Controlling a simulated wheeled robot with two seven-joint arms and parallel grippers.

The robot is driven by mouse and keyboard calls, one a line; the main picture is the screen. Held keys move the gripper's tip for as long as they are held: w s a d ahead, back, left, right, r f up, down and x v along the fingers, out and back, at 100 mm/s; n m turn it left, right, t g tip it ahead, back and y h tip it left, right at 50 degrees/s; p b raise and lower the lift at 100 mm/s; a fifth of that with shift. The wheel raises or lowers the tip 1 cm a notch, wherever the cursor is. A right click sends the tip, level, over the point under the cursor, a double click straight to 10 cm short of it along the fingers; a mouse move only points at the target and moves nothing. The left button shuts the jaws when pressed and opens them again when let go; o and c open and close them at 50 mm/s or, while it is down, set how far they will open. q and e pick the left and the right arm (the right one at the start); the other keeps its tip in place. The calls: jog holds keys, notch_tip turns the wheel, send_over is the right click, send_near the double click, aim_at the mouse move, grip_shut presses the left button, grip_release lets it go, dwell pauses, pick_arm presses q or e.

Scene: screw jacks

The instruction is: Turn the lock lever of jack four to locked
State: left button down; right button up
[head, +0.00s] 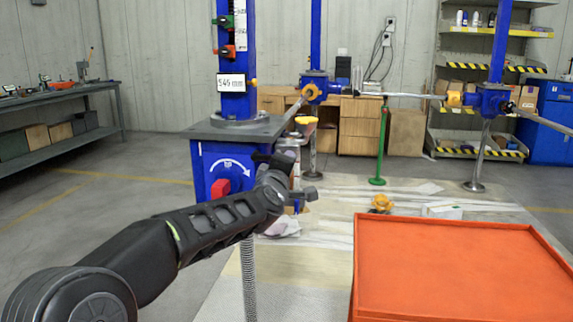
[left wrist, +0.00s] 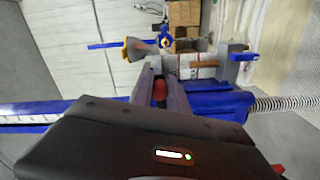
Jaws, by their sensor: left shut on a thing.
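A blue jack (head: 238,60) with a white display reading about 545 mm stands on a grey plate left of centre in the head view. Its blue front face has a curved white arrow and a red block (head: 220,188). My left gripper (head: 290,180) is at the right side of this front face. In the left wrist view its two grey fingers (left wrist: 160,95) are shut on a red handle (left wrist: 160,88), which shows between them. The handle's lower part and mounting are hidden. No jack number is readable. My right gripper is out of view.
An orange tray (head: 455,270) fills the lower right. Other blue jacks (head: 490,100) with yellow couplings and rods stand behind. A green post (head: 380,150) stands at the back. A workbench (head: 60,100) is at the far left, with clear floor before it.

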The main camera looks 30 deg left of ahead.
pick_arm(q)
jog(key=c, duration=1.6)
grip_release()
jog(key=shift+r, duration=0.35)
jog(key=o, duration=0.3)
jog(key=shift+f, duration=0.2)
jog(key=v, duration=0.7)
jog(key=shift+s, duration=0.4)
jog(key=shift+d, duration=0.1)
